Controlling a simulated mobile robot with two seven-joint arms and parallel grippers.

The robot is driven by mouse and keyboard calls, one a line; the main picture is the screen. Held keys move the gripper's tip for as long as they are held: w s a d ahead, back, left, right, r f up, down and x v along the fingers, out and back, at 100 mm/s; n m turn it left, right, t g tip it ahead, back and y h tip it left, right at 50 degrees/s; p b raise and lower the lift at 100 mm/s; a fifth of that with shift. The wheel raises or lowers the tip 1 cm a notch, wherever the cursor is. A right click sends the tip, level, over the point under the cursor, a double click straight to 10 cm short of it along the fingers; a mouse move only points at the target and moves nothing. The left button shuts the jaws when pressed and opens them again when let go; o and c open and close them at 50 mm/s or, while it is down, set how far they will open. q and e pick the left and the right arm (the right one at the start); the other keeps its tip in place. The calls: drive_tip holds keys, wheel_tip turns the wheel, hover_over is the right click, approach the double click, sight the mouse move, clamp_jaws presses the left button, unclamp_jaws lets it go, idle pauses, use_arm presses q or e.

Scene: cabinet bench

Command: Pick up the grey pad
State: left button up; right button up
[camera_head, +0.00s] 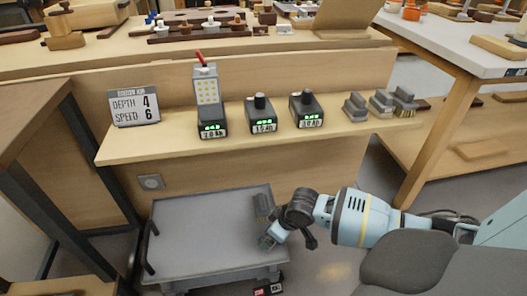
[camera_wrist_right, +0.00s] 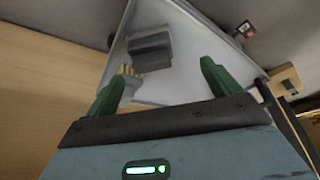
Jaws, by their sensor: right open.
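A dark grey block-shaped pad (camera_head: 263,206) lies on the right part of the grey cart top (camera_head: 205,225). A grey block also shows on the pale surface in the right wrist view (camera_wrist_right: 150,48), beyond the fingertips. My right gripper (camera_head: 268,242) is over the cart's right side, just nearer than the pad. Its green fingers are apart in the wrist view (camera_wrist_right: 165,78), with the block ahead and not between them. A small grey piece with yellow bristles (camera_wrist_right: 127,80) shows close by the left finger; whether it touches is unclear. My left gripper is not in view.
Several grey blocks (camera_head: 381,102) stand at the right of the wooden shelf (camera_head: 170,147). Three devices with green displays (camera_head: 262,115) and a sign (camera_head: 134,107) are also on the shelf. A black handle (camera_head: 149,250) edges the cart's left. Most of the cart top is clear.

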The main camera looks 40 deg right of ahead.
drive_tip(key=shift+w+d, duration=0.25)
drive_tip(key=shift+w, duration=0.05)
drive_tip(key=shift+b+x, duration=0.7)
drive_tip(key=shift+x, duration=0.5)
drive_tip(key=shift+w+f+b, duration=0.2)
drive_tip(key=shift+f+b, duration=0.1)
drive_tip(key=shift+f, duration=0.1)
drive_tip(key=b+x, duration=0.3)
drive_tip(key=x, duration=0.1)
drive_tip(key=shift+w+d, duration=0.1)
drive_tip(key=shift+d, duration=0.25)
drive_tip(key=shift+w+f, duration=0.2)
drive_tip(key=shift+f, duration=0.05)
drive_tip(key=shift+r, duration=0.1)
drive_tip(key=c, duration=0.9)
drive_tip(key=shift+c, duration=0.2)
